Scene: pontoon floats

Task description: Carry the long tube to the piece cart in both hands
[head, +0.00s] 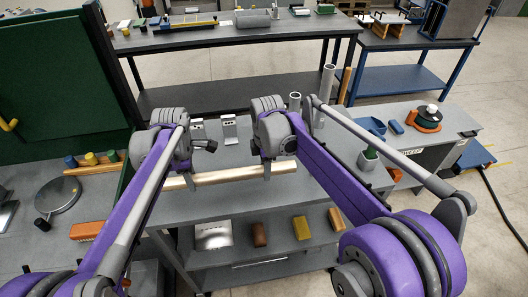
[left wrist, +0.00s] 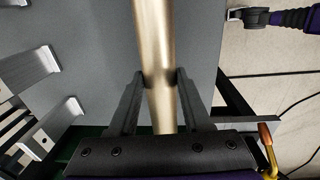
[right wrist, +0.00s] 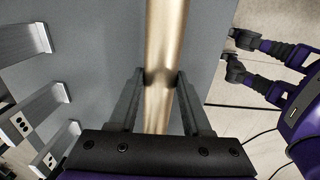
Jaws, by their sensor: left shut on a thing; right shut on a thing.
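The long tube (head: 230,174) is a tan, metallic-looking bar, held roughly level across the front of the grey two-level stand in the head view. My left gripper (head: 188,180) is shut on it towards its left end. My right gripper (head: 267,169) is shut on it towards its right end. The left wrist view shows the tube (left wrist: 155,45) between the fingers of my left gripper (left wrist: 161,78). The right wrist view shows the tube (right wrist: 166,40) between the fingers of my right gripper (right wrist: 161,78). I cannot tell for sure which stand is the piece cart.
The grey stand (head: 225,206) has metal brackets (head: 229,128) on top and coloured blocks (head: 302,228) on its lower shelf. Upright tubes (head: 327,82) stand at its back right. A dark bench (head: 200,39) is behind.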

